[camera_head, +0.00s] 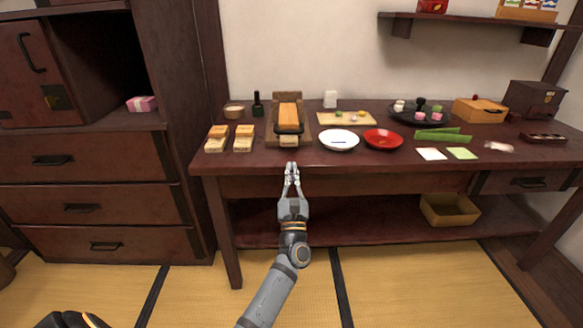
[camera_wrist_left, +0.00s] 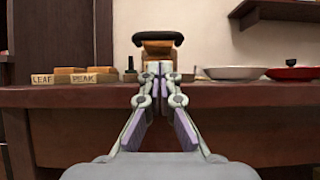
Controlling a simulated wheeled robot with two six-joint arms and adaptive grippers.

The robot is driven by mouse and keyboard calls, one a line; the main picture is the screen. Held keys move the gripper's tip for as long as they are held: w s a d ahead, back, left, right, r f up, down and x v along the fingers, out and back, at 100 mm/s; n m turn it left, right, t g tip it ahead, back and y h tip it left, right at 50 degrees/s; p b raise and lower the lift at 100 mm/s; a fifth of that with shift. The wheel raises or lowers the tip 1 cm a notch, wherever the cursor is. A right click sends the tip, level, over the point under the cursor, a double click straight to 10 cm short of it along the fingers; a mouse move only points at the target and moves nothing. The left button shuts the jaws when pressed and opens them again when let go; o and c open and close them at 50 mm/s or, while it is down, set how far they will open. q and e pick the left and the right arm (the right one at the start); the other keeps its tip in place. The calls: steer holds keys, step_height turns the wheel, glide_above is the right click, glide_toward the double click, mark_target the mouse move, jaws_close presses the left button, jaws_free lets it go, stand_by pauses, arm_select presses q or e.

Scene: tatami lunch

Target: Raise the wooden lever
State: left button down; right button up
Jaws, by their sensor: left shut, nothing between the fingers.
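The wooden lever (camera_head: 289,116) is an orange-brown bar on a darker wooden press (camera_head: 277,101) that stands on the table. Its dark handle (camera_head: 289,129) faces me at the near end. In the left wrist view the dark handle (camera_wrist_left: 158,38) shows above my fingertips, with the wooden lever (camera_wrist_left: 158,48) just below it. My left gripper (camera_head: 291,166) is shut and empty, in front of the table's near edge and apart from the lever. Its fingertips also show in the left wrist view (camera_wrist_left: 158,70). My right gripper is in neither view.
Wooden blocks (camera_head: 216,138) labelled LEAF and PEAK stand left of the press. A white plate (camera_head: 327,143) and a red plate (camera_head: 383,140) stand to its right. The table's front edge (camera_head: 330,165) lies close to my gripper. A dark cabinet (camera_head: 90,155) stands at the left.

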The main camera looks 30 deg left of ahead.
arm_select(q)
steer(key=x, duration=0.8)
steer(key=shift+w, duration=0.1)
steer(key=shift+r, duration=0.1)
